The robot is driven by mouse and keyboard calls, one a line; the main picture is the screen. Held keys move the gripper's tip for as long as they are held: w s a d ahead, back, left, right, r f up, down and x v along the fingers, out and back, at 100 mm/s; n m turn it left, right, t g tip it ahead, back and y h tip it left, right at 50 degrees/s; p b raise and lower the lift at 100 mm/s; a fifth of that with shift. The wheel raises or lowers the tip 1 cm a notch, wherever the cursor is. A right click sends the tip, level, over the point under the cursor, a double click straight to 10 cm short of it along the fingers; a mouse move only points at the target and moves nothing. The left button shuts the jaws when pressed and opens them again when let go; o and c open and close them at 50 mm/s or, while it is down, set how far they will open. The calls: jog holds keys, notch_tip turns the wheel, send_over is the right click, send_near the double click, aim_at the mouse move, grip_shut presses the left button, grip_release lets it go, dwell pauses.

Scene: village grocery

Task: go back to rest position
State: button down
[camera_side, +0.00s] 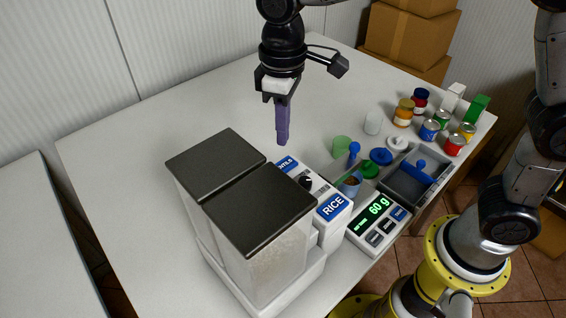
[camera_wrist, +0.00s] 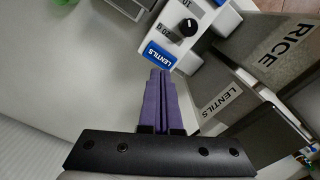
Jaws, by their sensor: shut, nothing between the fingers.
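My gripper (camera_side: 282,138) hangs above the white table, pointing down, behind the dispenser in the side view. Its purple fingers are shut together with nothing between them. The fingers also show in the wrist view (camera_wrist: 160,75), pointing toward the blue LENTILS label. The dispenser has two dark-lidded bins (camera_side: 262,205) and a white front with a black knob (camera_side: 306,180) and a blue RICE label (camera_side: 333,206). The wrist view shows the knob (camera_wrist: 188,27) too. The fingers look apart from the dispenser.
A scale (camera_side: 378,226) reads 60 g, with a cup (camera_side: 351,186) by it. A grey tray (camera_side: 414,203) with a blue scoop, several jars and cans (camera_side: 429,130), and coloured lids stand at the right. Cardboard boxes (camera_side: 410,35) stand behind. The table's back left is clear.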

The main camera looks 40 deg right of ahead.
jog(key=s+d+r+m+t, duration=0.2)
jog(key=s+d+r, duration=0.1)
jog(key=d+r, duration=0.25)
jog(key=s+d+r+m+t, duration=0.1)
jog(key=s+d+r, duration=0.3)
jog(key=d, duration=0.2)
jog(key=s+d+f+m+t, duration=0.1)
jog(key=s+d+f, duration=0.2)
jog(key=s, duration=0.3)
jog(key=s+d+f+m+t, duration=0.1)
jog(key=s+d+f+m, duration=0.1)
jog(key=s, duration=0.4)
jog(key=shift+d+f+t, duration=0.3)
jog(key=shift+d+f, duration=0.25)
jog(key=shift+f, duration=0.4)
